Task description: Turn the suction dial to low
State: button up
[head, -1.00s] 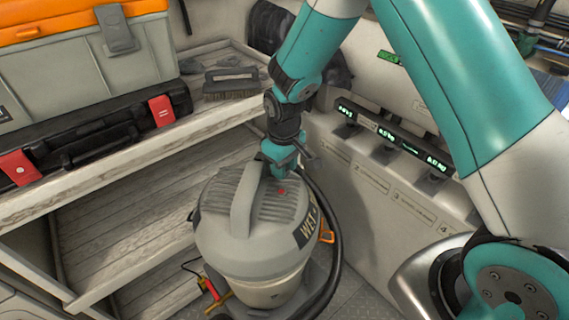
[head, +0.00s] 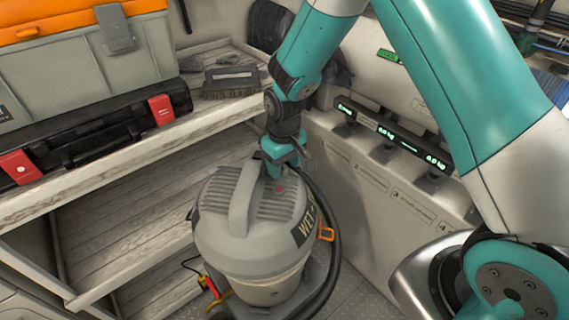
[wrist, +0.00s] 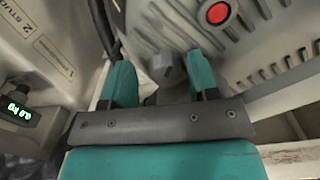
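The grey shop vacuum (head: 250,240) stands upright on the floor, with a ribbed top and a red button that shows in the wrist view (wrist: 218,13). The suction dial (wrist: 168,69) looks like a small grey knob on the vacuum's top. My gripper (wrist: 160,78) is open, with one teal finger on each side of the knob. There is a visible gap on the left side; the knob is close to the right finger. In the head view my gripper (head: 276,168) is over the back of the lid and hides the dial. I cannot read any dial marking.
A black hose (head: 334,240) curves down the vacuum's right side. A wall panel with green displays (head: 388,133) is close on the right. Wooden shelves (head: 130,210) at left hold a brush (head: 231,80), a black case (head: 95,130) and a grey-orange toolbox (head: 70,60).

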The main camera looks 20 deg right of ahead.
aim_at(284, 169)
jog(key=shift+a, duration=0.1)
jog(key=n+b, duration=0.1)
jog(key=n, duration=0.4)
jog(key=shift+f+n, duration=0.15)
jog(key=shift+n, duration=0.25)
jog(key=n+b, duration=0.2)
jog(key=n, duration=0.3)
jog(key=shift+n, duration=0.4)
notch_tip(284, 169, up, 18)
jog(key=r, duration=0.1)
jog(key=s+a+r+m+y+p, duration=0.1)
jog(key=s+a+r+m, duration=0.1)
jog(key=s, duration=0.7)
jog(key=s+a+r+m+y+p, duration=0.1)
jog(key=s+r+m+y+p, duration=0.1)
jog(key=s, duration=0.8)
jog(key=shift+s+a+r+m, duration=0.35)
jog(key=shift+r+m, duration=0.35)
jog(key=shift+m, duration=0.6)
jog(key=shift+w, duration=0.1)
